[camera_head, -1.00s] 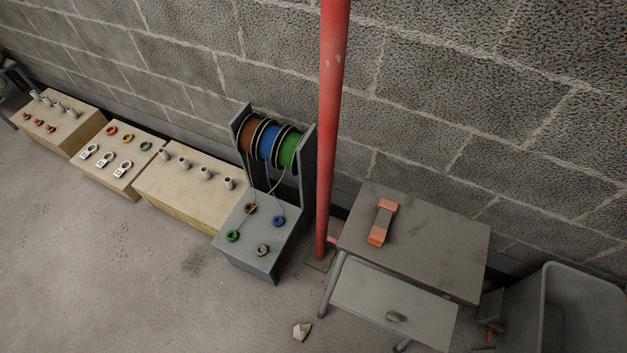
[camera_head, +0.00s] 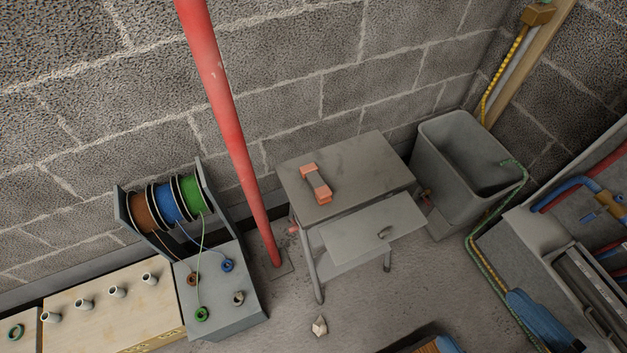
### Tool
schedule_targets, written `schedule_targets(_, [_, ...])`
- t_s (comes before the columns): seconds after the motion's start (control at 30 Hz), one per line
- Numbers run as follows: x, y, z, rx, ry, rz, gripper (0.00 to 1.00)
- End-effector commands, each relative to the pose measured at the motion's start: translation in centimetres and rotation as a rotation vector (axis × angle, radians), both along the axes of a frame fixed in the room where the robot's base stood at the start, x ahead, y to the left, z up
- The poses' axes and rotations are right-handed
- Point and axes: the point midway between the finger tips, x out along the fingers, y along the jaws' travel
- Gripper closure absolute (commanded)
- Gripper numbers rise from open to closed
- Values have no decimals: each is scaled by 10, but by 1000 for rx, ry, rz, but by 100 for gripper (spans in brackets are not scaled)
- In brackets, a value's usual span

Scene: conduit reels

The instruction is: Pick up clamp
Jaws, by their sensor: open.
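I cannot tell for certain which thing is the clamp. A grey bar-shaped piece with orange ends (camera_head: 316,184) lies on the top of the grey metal table (camera_head: 357,161). A small grey item (camera_head: 384,232) shows on the lower grey panel (camera_head: 360,236) at the table's front; whether it is a handle or a loose part is unclear. The white ring-shaped pieces seen earlier on a wooden block are out of view now. My gripper is not in view.
A red pole (camera_head: 228,105) stands left of the table. A reel stand (camera_head: 247,283) holds brown, blue and green reels. A wooden block (camera_head: 72,327) with grey tubes is at lower left. A grey bin (camera_head: 440,165) stands right. A pale chunk (camera_head: 320,326) lies on the floor.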

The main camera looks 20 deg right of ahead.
Motion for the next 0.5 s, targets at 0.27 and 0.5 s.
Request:
schedule_targets(0.27, [0, 0, 0, 0, 0, 0, 0])
schedule_targets(0.5, [10, 2, -19, 72, -35, -22, 20])
